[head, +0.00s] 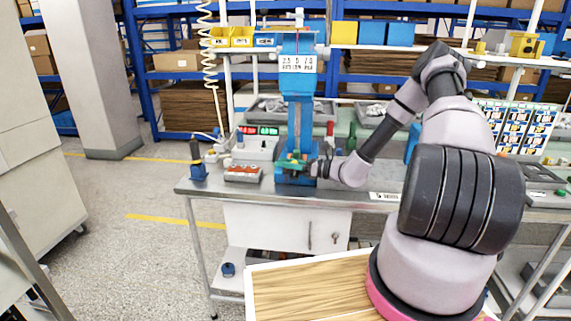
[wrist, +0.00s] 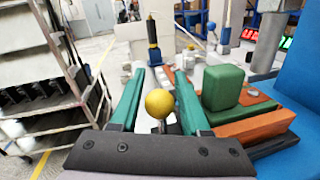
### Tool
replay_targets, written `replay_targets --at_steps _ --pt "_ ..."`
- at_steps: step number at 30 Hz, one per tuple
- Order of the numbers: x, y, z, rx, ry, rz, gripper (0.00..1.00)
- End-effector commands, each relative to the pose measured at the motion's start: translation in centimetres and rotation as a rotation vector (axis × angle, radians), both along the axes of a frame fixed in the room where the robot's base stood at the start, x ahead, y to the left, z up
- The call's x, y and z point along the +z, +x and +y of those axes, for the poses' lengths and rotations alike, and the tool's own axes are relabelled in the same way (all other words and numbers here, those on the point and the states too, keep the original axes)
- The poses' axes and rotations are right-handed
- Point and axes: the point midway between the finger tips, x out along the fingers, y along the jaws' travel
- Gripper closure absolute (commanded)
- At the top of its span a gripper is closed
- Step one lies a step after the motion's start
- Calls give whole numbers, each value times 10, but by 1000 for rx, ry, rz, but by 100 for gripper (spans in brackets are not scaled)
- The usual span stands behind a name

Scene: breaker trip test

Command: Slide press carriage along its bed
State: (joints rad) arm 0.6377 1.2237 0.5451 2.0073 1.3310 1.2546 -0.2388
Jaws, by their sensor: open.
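The blue press (head: 298,85) stands on the workbench in the head view, with its base on the bench top. In the wrist view a yellow ball knob (wrist: 160,103) on a short stem lies between the two teal fingers of my gripper (wrist: 159,75). The fingers are open, with a gap on both sides of the knob. A green block on an orange plate (wrist: 252,128), which looks like the press carriage, is just right of the right finger. In the head view my gripper (head: 312,169) is at the press base, and my wrist partly hides it.
A lever with a black handle (head: 195,152) stands at the bench's left end. A box with red and green displays (head: 258,130) is behind the press's left side. A grey shelf rack (wrist: 40,75) is at left in the wrist view. The floor left of the bench is clear.

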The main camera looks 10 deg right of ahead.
Motion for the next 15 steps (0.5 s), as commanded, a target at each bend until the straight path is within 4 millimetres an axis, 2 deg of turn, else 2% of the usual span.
replay_targets --at_steps 2,3,5,6,7,15 --pt "0 0 0 0 0 0 54" --pt "0 0 0 0 0 0 58" --pt "0 0 0 0 0 0 81" --pt "0 0 0 0 0 0 96" --pt "0 0 0 0 0 0 100" --pt "0 0 0 0 0 -1 100"
